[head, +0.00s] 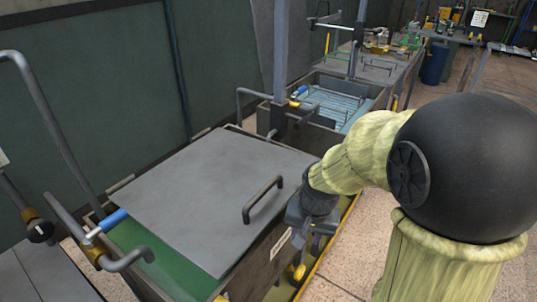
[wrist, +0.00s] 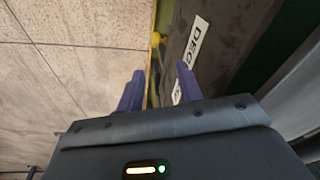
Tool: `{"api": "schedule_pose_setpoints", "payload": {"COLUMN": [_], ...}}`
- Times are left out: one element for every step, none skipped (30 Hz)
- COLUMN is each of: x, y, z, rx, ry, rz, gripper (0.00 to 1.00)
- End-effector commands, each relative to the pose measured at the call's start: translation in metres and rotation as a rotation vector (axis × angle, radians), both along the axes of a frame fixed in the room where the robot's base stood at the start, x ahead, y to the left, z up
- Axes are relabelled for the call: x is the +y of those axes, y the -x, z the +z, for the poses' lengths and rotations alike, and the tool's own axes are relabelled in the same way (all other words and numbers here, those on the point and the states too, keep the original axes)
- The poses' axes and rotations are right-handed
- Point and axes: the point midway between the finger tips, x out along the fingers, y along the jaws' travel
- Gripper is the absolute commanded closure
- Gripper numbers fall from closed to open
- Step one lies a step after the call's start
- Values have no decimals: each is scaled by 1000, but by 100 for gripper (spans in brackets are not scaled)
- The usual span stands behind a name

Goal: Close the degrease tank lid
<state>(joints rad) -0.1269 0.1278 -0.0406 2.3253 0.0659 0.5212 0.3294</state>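The degrease tank (head: 262,264) has a grey flat lid (head: 190,190) over most of its top. A strip of green interior (head: 140,240) shows uncovered at the left end. A dark bar handle (head: 263,199) stands on the lid near its right edge. My gripper (head: 315,238) hangs beside the tank's front wall, to the right of and below the handle, and is apart from it. In the wrist view my gripper (wrist: 160,70) has its two purple fingers spread with nothing seen between them. The tank's white label (wrist: 198,38), reading "DEG", is beyond the right finger.
Grey pipes with a blue-handled valve (head: 112,220) stand at the tank's left end. Another tank with blue contents (head: 335,104) stands behind. A yellow edge (head: 335,232) runs along the tank's base. Tiled floor (head: 345,270) is open at the right.

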Motion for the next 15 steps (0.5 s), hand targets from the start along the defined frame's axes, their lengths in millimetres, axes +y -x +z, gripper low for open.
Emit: {"api": "schedule_pose_setpoints", "payload": {"x": [3,5,7,8,10,12,14,16,18,19,21,23,25,27,30], "y": [-4,-6,-8,-10,-12,-15,-16,-18,-20,-22,-24,-26,-28,-30,-32], "z": [26,34,44,51,58,68,76,83,93,101,108,118,126,134,144], "rx": [4,6,10,14,17,20,23,26,30,33,36,40,43,47,50], "ry": [-5,-8,-12,-16,-18,-22,-25,-27,-31,-34,-36,-39,-43,-45,-49], "rz": [-13,-24,-37,-47,-57,-70,-80,-88,-101,-111,-120,-134,-142,-153,-165], "gripper": [64,64,64,64,64,64,64,64,64,64,64,64,64,64,64]}}
